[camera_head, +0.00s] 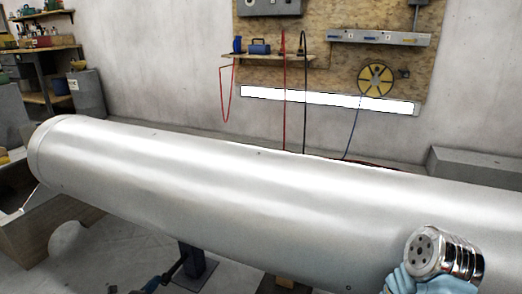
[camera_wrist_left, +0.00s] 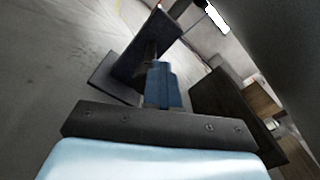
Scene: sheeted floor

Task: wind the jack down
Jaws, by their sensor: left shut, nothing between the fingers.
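A large silver cylinder (camera_head: 250,200) runs across the whole head view. Below it stands a dark upright post (camera_head: 197,264), which appears to be the jack. In the left wrist view the dark post (camera_wrist_left: 137,45) and a flat foot plate (camera_wrist_left: 108,82) show just beyond my fingers. My left gripper (camera_head: 163,281) is beside the post at the bottom of the head view. Its blue fingers (camera_wrist_left: 160,84) are shut with nothing between them. A thin dark part lies between the fingers and the post; I cannot tell whether they touch. No crank handle shows clearly.
The cylinder overhangs the post and left gripper closely. A brown box-like support (camera_head: 55,230) stands under its left end. Pale sheeting (camera_head: 95,265) covers the floor left of the post. A grey block (camera_head: 470,165) sits behind at right.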

